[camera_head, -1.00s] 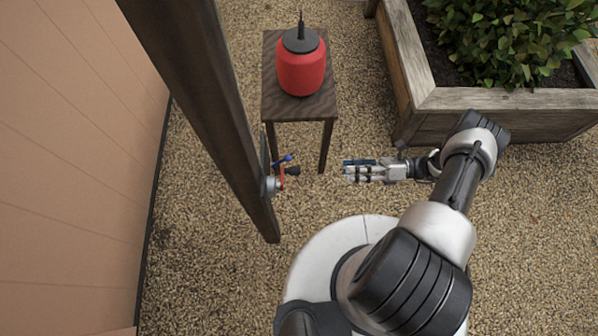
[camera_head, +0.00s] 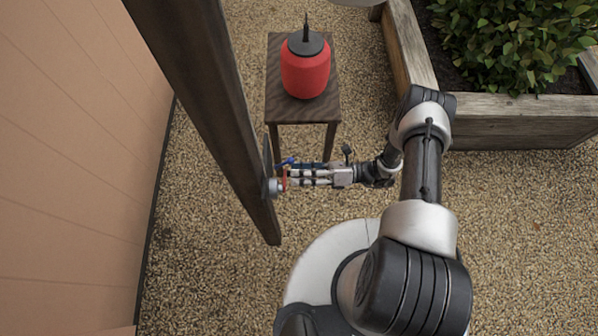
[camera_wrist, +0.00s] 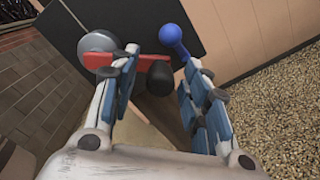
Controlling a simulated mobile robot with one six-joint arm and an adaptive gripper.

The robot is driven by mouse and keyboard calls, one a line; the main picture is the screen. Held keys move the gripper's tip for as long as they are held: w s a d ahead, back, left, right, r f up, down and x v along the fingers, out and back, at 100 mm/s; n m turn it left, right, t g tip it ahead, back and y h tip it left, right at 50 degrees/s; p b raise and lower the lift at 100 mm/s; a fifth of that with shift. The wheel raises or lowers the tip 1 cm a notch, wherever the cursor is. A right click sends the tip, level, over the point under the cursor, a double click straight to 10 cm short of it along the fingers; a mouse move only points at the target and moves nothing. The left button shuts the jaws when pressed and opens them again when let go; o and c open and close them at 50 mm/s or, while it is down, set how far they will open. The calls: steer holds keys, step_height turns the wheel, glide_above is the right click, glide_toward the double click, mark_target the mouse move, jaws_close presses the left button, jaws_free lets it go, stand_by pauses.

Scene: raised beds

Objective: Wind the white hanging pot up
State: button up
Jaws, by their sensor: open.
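A winch on the dark post (camera_head: 205,95) has a grey hub (camera_wrist: 97,45), a red crank arm (camera_wrist: 100,59) and a black knob (camera_wrist: 160,78). A blue-tipped lever (camera_wrist: 172,36) sticks out beside it and shows in the head view (camera_head: 287,161). My gripper (camera_wrist: 160,64) is open, its fingers on either side of the black knob; I cannot tell if they touch it. In the head view my gripper (camera_head: 290,178) is at the red crank and hides the knob. The white hanging pot is not clearly seen; a pale rounded edge (camera_head: 357,2) shows at the top.
A small dark table (camera_head: 291,112) with a red container (camera_head: 305,76) stands just behind my gripper. A wooden raised bed (camera_head: 490,105) with a leafy bush is at the upper right. A tan wall (camera_head: 70,150) is on the left. Gravel lies open around my base.

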steer(key=shift+a, duration=0.3)
steer(key=shift+c, duration=0.5)
jaws_close()
